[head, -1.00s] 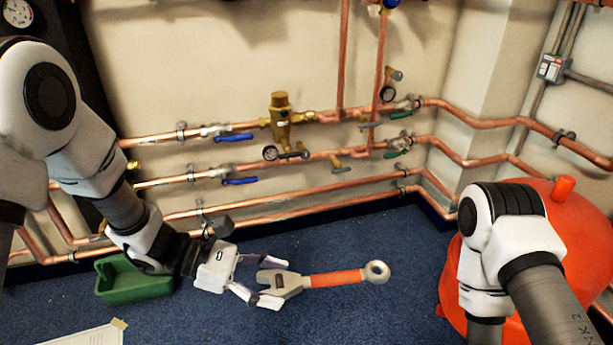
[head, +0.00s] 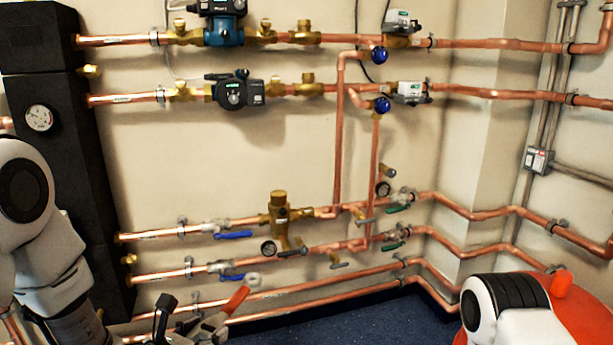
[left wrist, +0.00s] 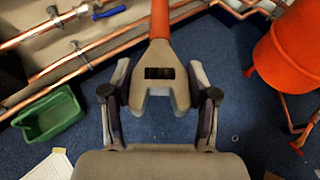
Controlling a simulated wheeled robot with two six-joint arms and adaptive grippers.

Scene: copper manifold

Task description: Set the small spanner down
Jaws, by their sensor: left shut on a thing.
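The small spanner (left wrist: 158,72) has a grey open-jaw head and an orange handle. In the left wrist view its head sits between the two fingers of my left gripper (left wrist: 160,104), which is shut on it. In the head view the spanner's orange handle (head: 236,299) shows at the bottom, tilted up to the right toward its ring end, in front of the lower copper pipes. Most of my left gripper is cut off by the bottom edge there. My right arm shows at the lower right of the head view, but its gripper is out of view.
Copper pipes (head: 330,287) with valves run along the wall. In the left wrist view a green tray (left wrist: 49,117) lies on the blue carpet (left wrist: 238,85) at left, and a red-orange rounded object (left wrist: 290,52) stands at right. Carpet between them is mostly clear.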

